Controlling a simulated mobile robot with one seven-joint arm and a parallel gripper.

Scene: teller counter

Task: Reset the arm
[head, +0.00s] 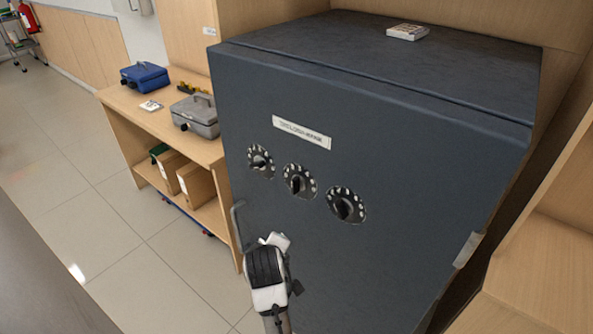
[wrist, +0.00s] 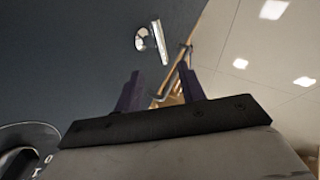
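My gripper (head: 270,258) is low in front of the dark safe door in the head view, below the dials and to the right of the door's bar handle (head: 238,226). In the wrist view my gripper (wrist: 160,88) has its two dark fingers apart. The grey bar handle (wrist: 176,70) shows beyond and between them, at the edge of the safe (wrist: 85,45). I see no object held. Contact between fingers and handle cannot be told. The fingertips are hard to make out in the head view.
The safe (head: 400,200) has three dials (head: 298,181) and a label (head: 301,132). A banknote bundle (head: 407,32) lies on top. A wooden shelf unit (head: 125,108) at left holds a grey cash box (head: 196,117) and a blue cash box (head: 145,76). Floor (head: 75,170) at left is clear.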

